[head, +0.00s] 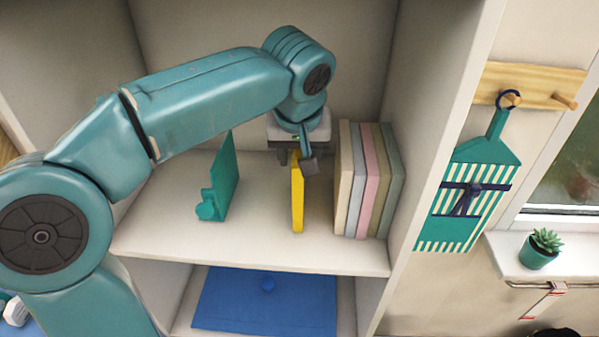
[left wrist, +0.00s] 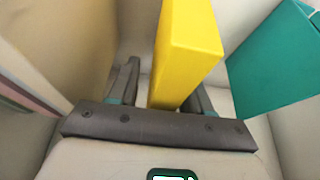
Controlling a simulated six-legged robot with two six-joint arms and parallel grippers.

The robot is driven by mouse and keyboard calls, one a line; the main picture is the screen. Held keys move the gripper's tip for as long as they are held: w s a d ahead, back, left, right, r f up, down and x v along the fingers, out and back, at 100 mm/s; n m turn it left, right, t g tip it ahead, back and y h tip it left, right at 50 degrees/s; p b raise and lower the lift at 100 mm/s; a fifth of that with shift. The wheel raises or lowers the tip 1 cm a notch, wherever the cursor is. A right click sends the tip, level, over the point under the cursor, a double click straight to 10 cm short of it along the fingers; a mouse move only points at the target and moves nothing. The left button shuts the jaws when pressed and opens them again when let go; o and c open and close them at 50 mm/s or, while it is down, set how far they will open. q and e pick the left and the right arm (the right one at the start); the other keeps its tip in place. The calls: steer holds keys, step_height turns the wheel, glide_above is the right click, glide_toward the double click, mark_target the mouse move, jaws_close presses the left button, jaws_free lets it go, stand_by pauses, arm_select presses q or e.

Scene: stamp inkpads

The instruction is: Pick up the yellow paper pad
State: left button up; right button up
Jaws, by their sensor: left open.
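The yellow paper pad (head: 297,198) stands upright on the upper shelf, between a teal bookend and a row of books. My left gripper (head: 297,160) is at the pad's upper end, with its jaws open. In the left wrist view the pad (left wrist: 184,50) extends between the two open fingers of the gripper (left wrist: 163,92), nearer the right finger. A gap shows between the pad and the left finger. Contact with the right finger is hard to tell, as the pad partly hides it. My right gripper is not in view.
The teal bookend (head: 224,180) stands left of the pad. Several upright books (head: 367,180) stand close on the right, against the shelf's side wall (head: 430,120). The shelf (head: 255,250) has bare room in front. A blue item (head: 265,305) lies on the lower shelf.

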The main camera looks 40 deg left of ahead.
arm_select(q)
steer(key=shift+s+f, duration=0.1)
steer(key=shift+f, duration=0.05)
stand_by(0.4)
jaws_close()
